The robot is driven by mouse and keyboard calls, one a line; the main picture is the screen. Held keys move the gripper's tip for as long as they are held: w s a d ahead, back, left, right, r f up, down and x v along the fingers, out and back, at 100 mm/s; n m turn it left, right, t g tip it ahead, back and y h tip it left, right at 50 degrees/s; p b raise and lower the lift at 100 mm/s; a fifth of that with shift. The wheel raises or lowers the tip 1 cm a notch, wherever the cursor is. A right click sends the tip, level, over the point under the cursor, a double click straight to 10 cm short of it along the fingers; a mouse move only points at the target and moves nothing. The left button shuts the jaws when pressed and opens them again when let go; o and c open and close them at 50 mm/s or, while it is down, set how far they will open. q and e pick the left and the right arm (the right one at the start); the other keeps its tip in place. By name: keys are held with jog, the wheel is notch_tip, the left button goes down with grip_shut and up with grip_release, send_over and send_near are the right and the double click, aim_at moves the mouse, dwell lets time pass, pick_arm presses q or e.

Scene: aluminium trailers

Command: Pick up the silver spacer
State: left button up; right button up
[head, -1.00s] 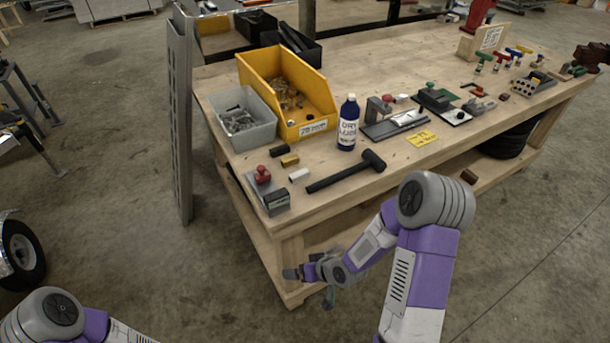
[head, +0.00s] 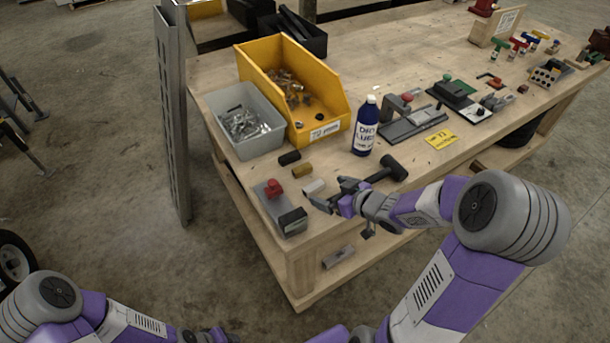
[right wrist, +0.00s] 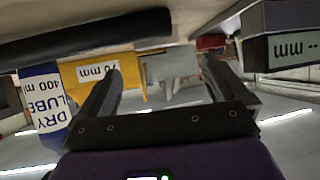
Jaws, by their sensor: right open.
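The silver spacer (head: 314,187) is a short pale cylinder lying on the workbench, near its front left corner. A brass spacer (head: 302,170) and a black spacer (head: 289,158) lie in a row behind it. My right gripper (head: 327,194) is open and low at the bench, its fingers just right of the silver spacer; I cannot tell if they touch it. The right wrist view is upside down and shows the two fingers apart (right wrist: 160,72); I cannot make out the silver spacer there.
A black mallet (head: 385,172) lies right beside my right gripper. A red-knobbed fixture (head: 272,205) sits to the left at the corner. A blue lube bottle (head: 365,128), yellow bin (head: 325,128) and grey bin (head: 248,145) stand behind. A metal upright (head: 172,120) stands left.

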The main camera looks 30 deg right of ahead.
aim_at(314, 186)
jog(key=shift+w+a+f, duration=0.15)
jog(key=shift+w+f, duration=0.2)
jog(key=shift+w, duration=0.25)
jog(key=shift+w+a+f+b, duration=0.15)
jog(key=shift+w+f+b, duration=0.25)
jog(key=shift+b, duration=0.35)
jog(key=b+x, duration=0.1)
jog(key=x, duration=0.1)
jog(key=b+x, duration=0.1)
jog(key=shift+w+f, duration=0.3)
jog(key=shift+f, duration=0.15)
jog(key=shift+w, duration=0.35)
